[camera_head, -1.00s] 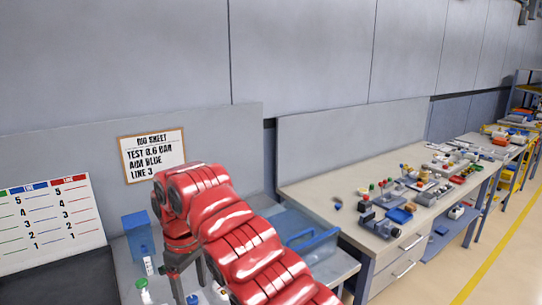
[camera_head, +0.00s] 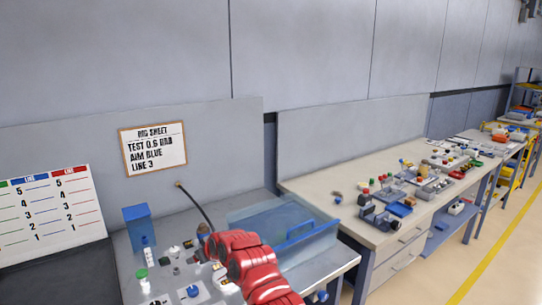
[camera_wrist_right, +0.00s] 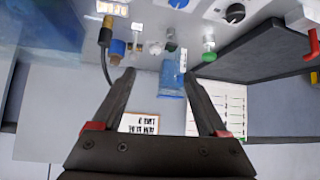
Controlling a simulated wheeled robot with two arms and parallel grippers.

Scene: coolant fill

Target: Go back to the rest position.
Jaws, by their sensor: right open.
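My right arm (camera_head: 250,265) is red and reaches in from the bottom of the head view, low over the near bench (camera_head: 340,262). Its gripper is hidden or too small to make out there. In the right wrist view my right gripper (camera_wrist_right: 158,80) has its two dark fingers spread apart, with nothing held between them. Beyond the fingers, the blue box (camera_wrist_right: 171,78) and the rig sheet (camera_wrist_right: 140,122) show upside down. My left gripper is in no view.
A dark hose (camera_head: 198,205) curves above the bench; its fitting shows in the wrist view (camera_wrist_right: 106,35). A blue box (camera_head: 138,227), a green-capped bottle (camera_head: 142,281) and a clear blue bin (camera_head: 290,228) stand nearby. A line chart (camera_head: 50,218) stands left. The second bench (camera_head: 330,190) holds small parts.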

